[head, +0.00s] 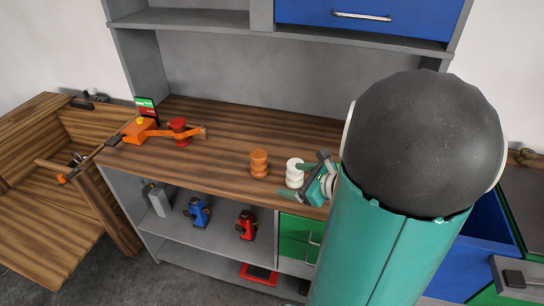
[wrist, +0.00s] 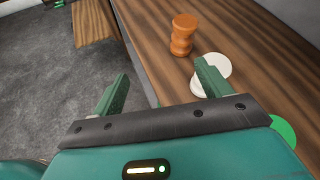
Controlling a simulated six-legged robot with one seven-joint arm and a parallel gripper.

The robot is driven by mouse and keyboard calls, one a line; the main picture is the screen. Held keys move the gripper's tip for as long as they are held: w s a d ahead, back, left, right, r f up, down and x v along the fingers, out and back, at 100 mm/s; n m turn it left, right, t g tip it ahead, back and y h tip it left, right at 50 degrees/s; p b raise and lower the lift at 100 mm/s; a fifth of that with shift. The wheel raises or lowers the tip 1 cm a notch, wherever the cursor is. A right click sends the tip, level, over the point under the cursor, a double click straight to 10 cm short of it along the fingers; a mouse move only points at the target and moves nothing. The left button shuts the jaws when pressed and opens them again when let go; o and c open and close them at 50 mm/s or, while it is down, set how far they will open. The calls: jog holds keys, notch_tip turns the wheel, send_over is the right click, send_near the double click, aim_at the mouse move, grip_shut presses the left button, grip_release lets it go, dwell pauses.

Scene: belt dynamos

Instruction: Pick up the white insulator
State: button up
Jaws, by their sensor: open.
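The white insulator (head: 294,173) stands upright on the wooden worktop, near its front edge. It also shows in the wrist view (wrist: 218,68), partly hidden behind the right finger. My gripper (head: 301,182) is open, its fingers spread close around the insulator in the head view. In the wrist view my gripper (wrist: 162,90) has its left finger over the floor beyond the worktop edge and its right finger in front of the insulator. I cannot tell whether a finger touches it.
A brown-orange insulator (head: 259,163) stands on the worktop left of the white one. An orange device with a red part (head: 180,132) is farther left. Blue (head: 197,211) and red (head: 246,225) devices sit on the shelf below. The worktop's middle is clear.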

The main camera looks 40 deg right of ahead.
aim_at(303, 172)
jog(key=s+d+f+m+t+h, duration=0.1)
jog(key=s+d+f+m+h, duration=0.15)
jog(key=d+m, duration=0.35)
jog(key=shift+n+h, duration=0.3)
jog(key=shift+h, duration=0.05)
jog(key=x, duration=0.2)
jog(key=d+x, duration=0.1)
jog(key=x, duration=0.5)
jog(key=shift+d, duration=0.15)
jog(key=x, duration=0.6)
jog(key=shift+d+r, duration=0.1)
jog(key=shift+c, duration=0.3)
jog(key=c, duration=1.1)
jog(key=shift+c, duration=0.7)
jog(key=shift+r, duration=0.1)
jog(key=shift+r, duration=0.15)
